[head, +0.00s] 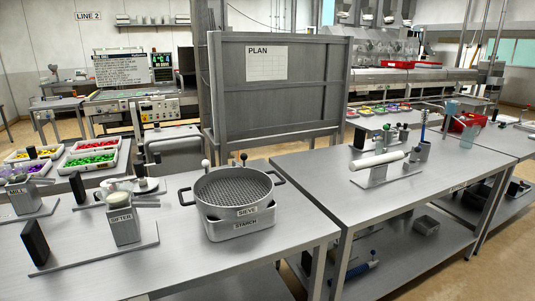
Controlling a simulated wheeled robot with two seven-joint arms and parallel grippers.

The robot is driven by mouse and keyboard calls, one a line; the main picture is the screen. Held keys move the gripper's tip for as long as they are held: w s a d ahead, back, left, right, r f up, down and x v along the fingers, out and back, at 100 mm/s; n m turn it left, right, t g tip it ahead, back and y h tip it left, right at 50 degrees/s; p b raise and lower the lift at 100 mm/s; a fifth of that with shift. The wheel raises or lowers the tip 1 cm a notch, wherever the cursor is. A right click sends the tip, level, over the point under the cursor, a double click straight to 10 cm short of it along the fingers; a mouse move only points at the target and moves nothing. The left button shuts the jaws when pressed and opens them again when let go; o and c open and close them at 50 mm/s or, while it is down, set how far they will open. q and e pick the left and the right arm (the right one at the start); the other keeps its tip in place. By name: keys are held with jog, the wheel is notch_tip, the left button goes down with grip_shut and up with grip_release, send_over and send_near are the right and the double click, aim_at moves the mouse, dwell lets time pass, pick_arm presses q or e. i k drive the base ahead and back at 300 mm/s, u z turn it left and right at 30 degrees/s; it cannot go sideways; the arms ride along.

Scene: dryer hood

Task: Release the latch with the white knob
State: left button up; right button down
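A small pale, whitish knob (205,163) on a short stem stands just behind the left side of the round grey sieve (236,191). A dark knob (243,157) on a stem stands behind the sieve to the right of it. The sieve hides the lower part of both stems, so I cannot tell whether either belongs to a latch. No latch shows clearly in the head view. Neither of my grippers is in view.
The sieve sits on a metal box marked STARCH (240,224). A sifter stand (124,228) and an upright black plate (35,243) are to its left.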

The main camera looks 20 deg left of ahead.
aim_at(206, 163)
jog(key=u, duration=0.15)
jog(key=i, duration=1)
jog(key=u, duration=1.05)
jog(key=i, duration=0.45)
jog(key=u, duration=0.4)
